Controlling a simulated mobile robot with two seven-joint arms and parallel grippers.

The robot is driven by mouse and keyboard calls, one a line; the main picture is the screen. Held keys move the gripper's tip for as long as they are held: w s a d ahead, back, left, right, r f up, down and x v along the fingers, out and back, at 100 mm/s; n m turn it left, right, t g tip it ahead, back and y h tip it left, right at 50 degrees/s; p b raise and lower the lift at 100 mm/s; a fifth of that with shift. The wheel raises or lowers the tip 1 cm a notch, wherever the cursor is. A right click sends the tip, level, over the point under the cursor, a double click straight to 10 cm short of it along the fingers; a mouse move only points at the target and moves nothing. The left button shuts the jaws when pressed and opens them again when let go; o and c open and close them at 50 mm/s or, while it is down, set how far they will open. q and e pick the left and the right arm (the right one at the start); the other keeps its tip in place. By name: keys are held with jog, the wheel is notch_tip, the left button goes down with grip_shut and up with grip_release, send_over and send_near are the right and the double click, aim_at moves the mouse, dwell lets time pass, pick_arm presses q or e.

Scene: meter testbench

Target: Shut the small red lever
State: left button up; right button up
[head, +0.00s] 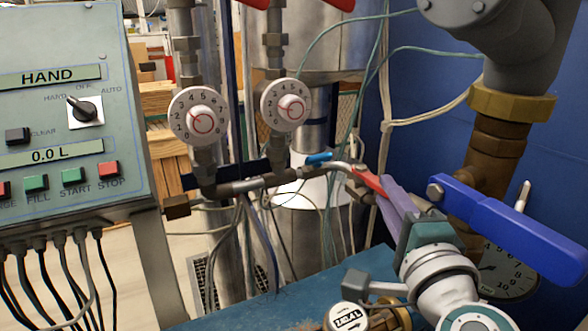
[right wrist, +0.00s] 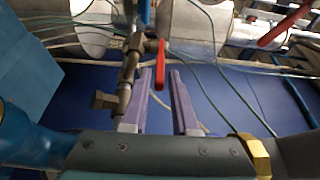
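The small red lever (head: 368,181) sits at the right end of a thin horizontal pipe, just right of a small blue lever (head: 319,159). My right gripper (head: 384,190), with purple fingers, reaches it from the lower right. In the right wrist view the red lever (right wrist: 161,62) shows between the two fingertips (right wrist: 162,74), with visible gaps. The fingers are apart and hold nothing. I cannot tell whether a finger touches the lever. The small blue lever also shows at the top of the right wrist view (right wrist: 143,12). My left gripper is not in view.
A large blue valve handle (head: 515,227) on a thick brown pipe (head: 490,155) stands close right of my right gripper, with a gauge (head: 508,275) behind. Two dials (head: 199,117) (head: 286,105) and a control panel (head: 60,120) are left. Thin cables hang behind the lever.

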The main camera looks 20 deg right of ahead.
aim_at(373, 181)
jog(key=shift+x, duration=1.65)
jog(key=shift+c, duration=0.2)
grip_shut()
